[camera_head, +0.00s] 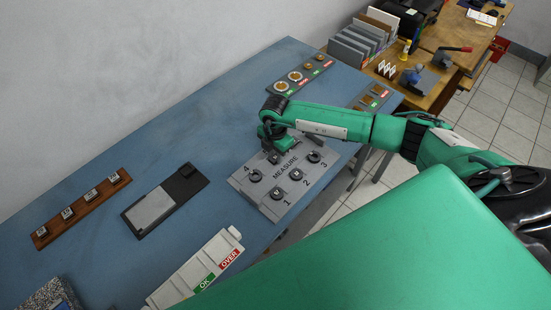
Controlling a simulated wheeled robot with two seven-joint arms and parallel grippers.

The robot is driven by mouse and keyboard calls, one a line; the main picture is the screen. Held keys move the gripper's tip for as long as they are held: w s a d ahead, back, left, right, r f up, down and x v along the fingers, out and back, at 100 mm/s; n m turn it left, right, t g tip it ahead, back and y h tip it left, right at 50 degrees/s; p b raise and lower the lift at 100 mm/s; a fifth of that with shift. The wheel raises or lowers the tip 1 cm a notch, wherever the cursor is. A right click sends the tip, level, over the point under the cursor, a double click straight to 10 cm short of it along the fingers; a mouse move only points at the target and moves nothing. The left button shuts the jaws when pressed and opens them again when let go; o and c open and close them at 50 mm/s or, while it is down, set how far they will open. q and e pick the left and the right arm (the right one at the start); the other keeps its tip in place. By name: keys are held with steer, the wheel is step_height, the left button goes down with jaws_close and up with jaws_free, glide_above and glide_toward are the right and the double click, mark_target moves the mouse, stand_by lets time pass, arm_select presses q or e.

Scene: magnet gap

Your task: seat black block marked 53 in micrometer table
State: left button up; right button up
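A grey plate marked MEASURE (262,203) lies on the blue table, with dark round seats by the numbers 1 to 4. Small dark pieces show at seats 1 (278,193) and 2 (296,174). My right gripper (268,137) is over the plate's back edge, pointing down; its fingers are too small and dark to tell open from shut. A dark piece (274,157) shows just below it; I cannot tell whether they touch. A brown wooden rack (80,212) at left holds several small blocks with pale labels. I cannot read 53 on any block. My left gripper is out of view.
A black tray with a grey plate (152,208) lies left of the MEASURE plate. A pale bin marked OK and OVER (190,277) is in front. Panels with round pieces (300,75) lie at the back. A wooden bench (437,72) stands behind at right. Blue table between them is clear.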

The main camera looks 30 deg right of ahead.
steer(key=c, duration=0.5)
steer(key=shift+r+p, duration=1.75)
steer(key=shift+r, duration=0.75)
